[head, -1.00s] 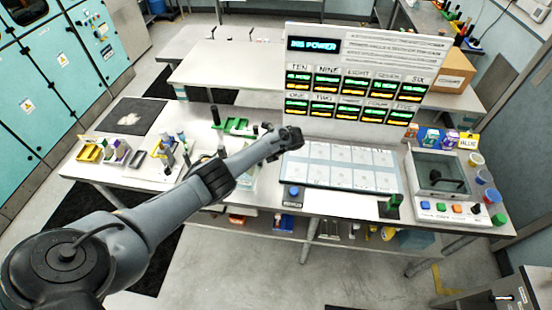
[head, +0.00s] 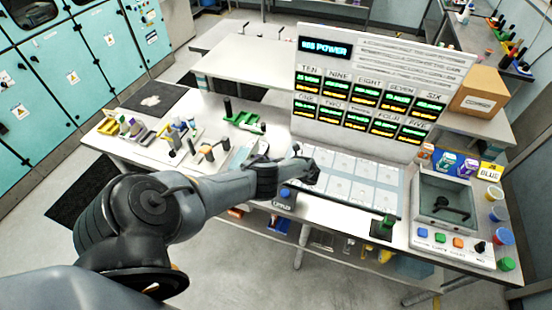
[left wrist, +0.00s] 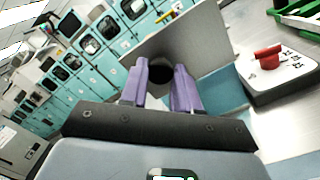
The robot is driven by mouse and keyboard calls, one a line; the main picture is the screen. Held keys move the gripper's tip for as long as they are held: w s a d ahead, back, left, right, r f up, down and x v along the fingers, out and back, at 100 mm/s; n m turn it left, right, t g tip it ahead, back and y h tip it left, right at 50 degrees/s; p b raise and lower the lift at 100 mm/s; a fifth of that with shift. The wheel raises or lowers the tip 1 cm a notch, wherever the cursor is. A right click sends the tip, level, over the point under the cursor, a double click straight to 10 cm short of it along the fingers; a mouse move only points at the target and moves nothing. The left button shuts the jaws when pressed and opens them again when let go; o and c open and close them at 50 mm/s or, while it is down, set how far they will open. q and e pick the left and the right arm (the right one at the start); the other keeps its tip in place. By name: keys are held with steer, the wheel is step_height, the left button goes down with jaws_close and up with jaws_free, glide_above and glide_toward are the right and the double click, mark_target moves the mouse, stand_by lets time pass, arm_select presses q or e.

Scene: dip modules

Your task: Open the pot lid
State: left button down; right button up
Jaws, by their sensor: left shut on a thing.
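My left gripper (left wrist: 160,78) has purple fingers, which close on a dark round knob (left wrist: 161,72) in the left wrist view. The knob lies against a grey flat panel (left wrist: 195,40) that stands tilted beyond the fingertips and looks like a lid. A pale blue surface (left wrist: 225,92) shows beside the panel. In the head view my left gripper (head: 308,170) is over the table at the left edge of the white tile sheet, and my arm hides much of what is below it. The panel cannot be made out clearly there. My right gripper is not in view.
A white box with a red knob (left wrist: 268,57) is right of the fingers. A display board (head: 375,85) stands behind the tile sheet (head: 360,185). A blue button box (head: 285,198) is in front.

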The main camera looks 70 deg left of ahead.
arm_select(q)
steer(key=shift+f+g, duration=0.1)
steer(key=shift+g, duration=0.2)
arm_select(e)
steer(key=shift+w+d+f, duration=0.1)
arm_select(q)
steer(key=c, duration=0.8)
jaws_free()
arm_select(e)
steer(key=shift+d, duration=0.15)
arm_select(q)
steer(key=shift+d, duration=0.1)
